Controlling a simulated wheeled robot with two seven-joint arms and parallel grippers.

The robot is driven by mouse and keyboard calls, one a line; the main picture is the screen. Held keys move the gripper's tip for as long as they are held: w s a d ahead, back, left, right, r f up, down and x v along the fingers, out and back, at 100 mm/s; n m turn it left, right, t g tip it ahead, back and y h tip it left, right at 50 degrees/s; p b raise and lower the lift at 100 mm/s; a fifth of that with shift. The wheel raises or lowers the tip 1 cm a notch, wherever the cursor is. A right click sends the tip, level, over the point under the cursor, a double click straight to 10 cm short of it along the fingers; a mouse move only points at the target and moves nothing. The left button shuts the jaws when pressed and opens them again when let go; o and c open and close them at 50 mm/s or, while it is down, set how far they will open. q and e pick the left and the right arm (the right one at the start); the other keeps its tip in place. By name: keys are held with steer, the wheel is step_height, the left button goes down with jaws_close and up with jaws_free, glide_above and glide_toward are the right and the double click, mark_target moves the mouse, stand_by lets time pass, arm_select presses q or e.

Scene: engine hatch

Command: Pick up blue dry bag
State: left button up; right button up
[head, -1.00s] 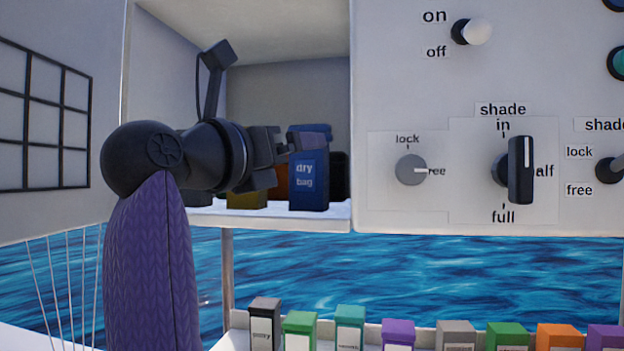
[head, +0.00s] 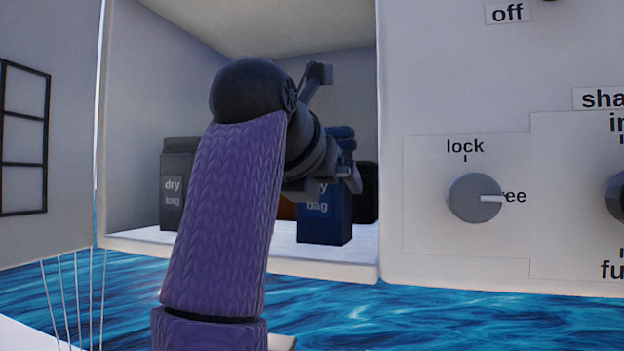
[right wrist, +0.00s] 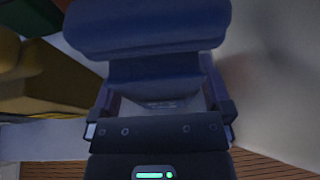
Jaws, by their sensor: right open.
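The blue dry bag (head: 325,225) stands upright on the white floor of the open compartment, near its right side. My right gripper (head: 347,178) is in front of the bag's upper part and hides some of its label. In the right wrist view the bag's rolled blue top (right wrist: 148,32) fills the upper middle. The open fingers (right wrist: 160,98) lie on either side of the bag's body; I cannot tell whether they touch it. My left gripper is not in view.
A dark grey dry bag (head: 172,190) stands at the compartment's left. An orange-brown item (head: 287,211) and a black item (head: 368,192) are beside and behind the blue bag. A yellow item (right wrist: 40,95) is close by. The panel with a lock knob (head: 474,198) bounds the right.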

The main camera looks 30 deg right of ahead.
steer(key=shift+d, duration=0.1)
steer(key=c, duration=1.3)
